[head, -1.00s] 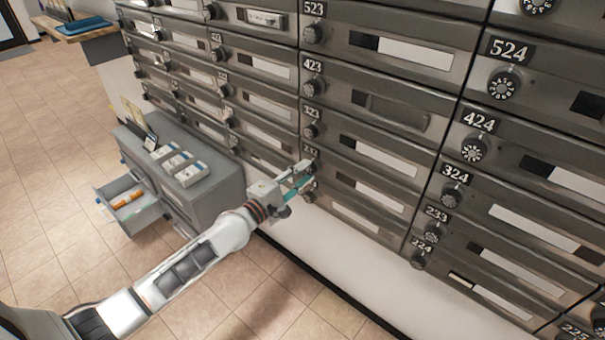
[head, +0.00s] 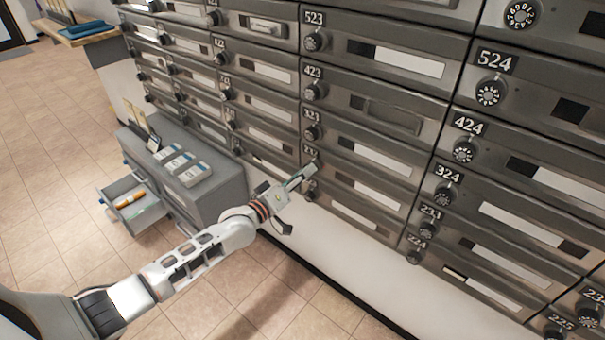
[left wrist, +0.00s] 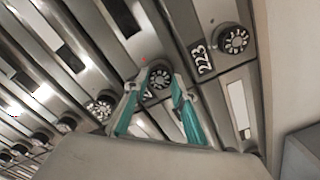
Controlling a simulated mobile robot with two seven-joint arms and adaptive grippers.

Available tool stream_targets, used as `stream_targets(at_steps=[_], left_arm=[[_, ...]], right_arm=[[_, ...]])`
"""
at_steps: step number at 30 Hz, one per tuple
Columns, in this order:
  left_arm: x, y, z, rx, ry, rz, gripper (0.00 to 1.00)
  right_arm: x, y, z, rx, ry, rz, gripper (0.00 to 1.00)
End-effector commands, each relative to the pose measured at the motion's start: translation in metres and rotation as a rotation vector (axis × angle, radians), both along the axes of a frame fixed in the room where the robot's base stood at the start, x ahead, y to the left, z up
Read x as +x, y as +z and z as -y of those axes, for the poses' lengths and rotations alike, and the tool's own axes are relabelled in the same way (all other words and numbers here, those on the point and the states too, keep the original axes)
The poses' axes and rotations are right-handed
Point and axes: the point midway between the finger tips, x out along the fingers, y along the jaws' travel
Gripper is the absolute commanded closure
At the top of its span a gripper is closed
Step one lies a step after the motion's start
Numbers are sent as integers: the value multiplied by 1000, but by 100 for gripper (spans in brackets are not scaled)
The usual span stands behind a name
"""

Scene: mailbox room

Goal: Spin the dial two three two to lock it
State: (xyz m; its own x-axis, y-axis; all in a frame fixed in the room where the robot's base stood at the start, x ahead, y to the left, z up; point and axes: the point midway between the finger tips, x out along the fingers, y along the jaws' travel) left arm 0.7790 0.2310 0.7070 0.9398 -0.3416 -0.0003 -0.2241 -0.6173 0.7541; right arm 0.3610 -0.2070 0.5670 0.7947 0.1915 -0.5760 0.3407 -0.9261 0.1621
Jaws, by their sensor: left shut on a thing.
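The mailbox dial (left wrist: 160,77) is a round black knob with white marks. It sits between my left gripper's two fingertips in the left wrist view, with its number plate mostly hidden by a finger. In the head view a plate that seems to read 232 (head: 310,150) is just above my left gripper (head: 309,174), which hides the dial there. My left gripper (left wrist: 160,80), with teal finger pads, is shut on this dial. A neighbouring dial (left wrist: 235,40) beside plate 223 (left wrist: 202,59) is untouched. My right gripper is not in view.
Rows of grey mailboxes with dials fill the wall, including 323 (head: 312,132) above and 324 (head: 446,194) to the right. A grey cabinet (head: 222,190) with an open drawer (head: 137,216) stands at left. Tiled floor (head: 60,150) is clear.

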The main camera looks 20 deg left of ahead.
Motion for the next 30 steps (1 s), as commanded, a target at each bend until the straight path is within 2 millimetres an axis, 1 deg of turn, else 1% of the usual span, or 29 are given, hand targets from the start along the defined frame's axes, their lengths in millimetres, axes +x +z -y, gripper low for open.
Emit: stream_targets(at_steps=[1, 11, 21, 30], left_arm=[[0, 3, 0, 42, 1, 17, 96], [1, 3, 0, 335, 1, 125, 96], [1, 2, -1, 635, 1, 232, 96], [0, 1, 0, 846, 1, 309, 96]], right_arm=[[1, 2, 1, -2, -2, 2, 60], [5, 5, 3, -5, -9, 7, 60], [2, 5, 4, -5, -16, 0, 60], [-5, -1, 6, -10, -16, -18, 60]])
